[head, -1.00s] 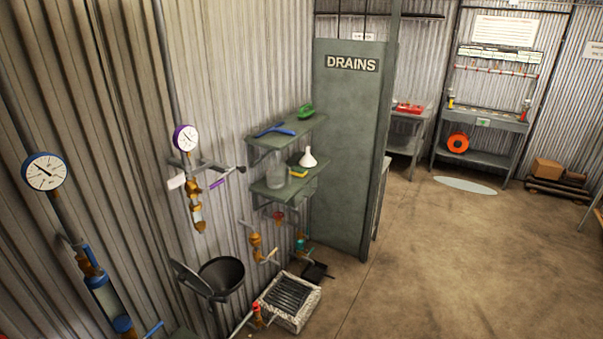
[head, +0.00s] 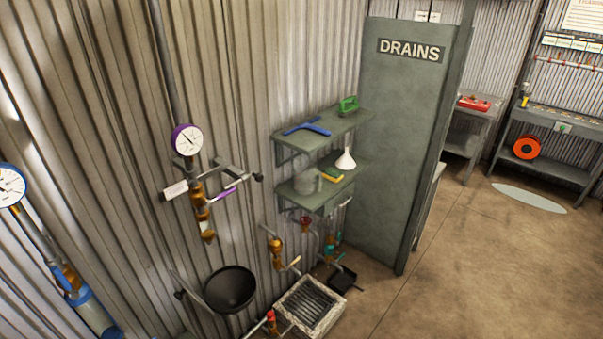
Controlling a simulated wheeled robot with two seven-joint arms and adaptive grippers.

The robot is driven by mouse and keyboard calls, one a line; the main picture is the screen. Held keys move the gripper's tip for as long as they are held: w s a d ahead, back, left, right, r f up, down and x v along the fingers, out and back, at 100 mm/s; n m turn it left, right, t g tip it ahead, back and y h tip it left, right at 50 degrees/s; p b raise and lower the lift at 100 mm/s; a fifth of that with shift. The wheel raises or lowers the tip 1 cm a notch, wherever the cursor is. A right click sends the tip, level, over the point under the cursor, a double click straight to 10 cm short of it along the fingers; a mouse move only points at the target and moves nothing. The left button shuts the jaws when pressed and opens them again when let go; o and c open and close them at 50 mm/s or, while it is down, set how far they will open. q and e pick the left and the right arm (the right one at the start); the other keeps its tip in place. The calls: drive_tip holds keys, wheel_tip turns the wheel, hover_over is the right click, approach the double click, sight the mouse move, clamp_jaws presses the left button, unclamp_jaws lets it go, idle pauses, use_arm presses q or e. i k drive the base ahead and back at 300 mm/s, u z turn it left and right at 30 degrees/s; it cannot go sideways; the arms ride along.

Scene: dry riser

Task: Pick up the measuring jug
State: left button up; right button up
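A clear, see-through vessel that looks like the measuring jug (head: 306,182) stands on the left part of the lower wall shelf (head: 318,198). Its handle and markings are too faint to make out. A white funnel (head: 345,161) and a yellow item (head: 332,175) are on the same shelf, to its right. Neither of my grippers shows in the head view.
The upper shelf (head: 335,130) holds a blue squeegee-like tool (head: 307,126) and a green item (head: 348,105). Below are valves (head: 277,252), a black bowl (head: 230,288) and a grated drain (head: 310,305). The DRAINS panel (head: 405,140) stands right of the shelves. Floor at right is clear.

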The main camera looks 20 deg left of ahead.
sight(307, 178)
drive_tip(key=u, duration=0.45)
drive_tip(key=i, duration=0.7)
drive_tip(key=u, duration=0.7)
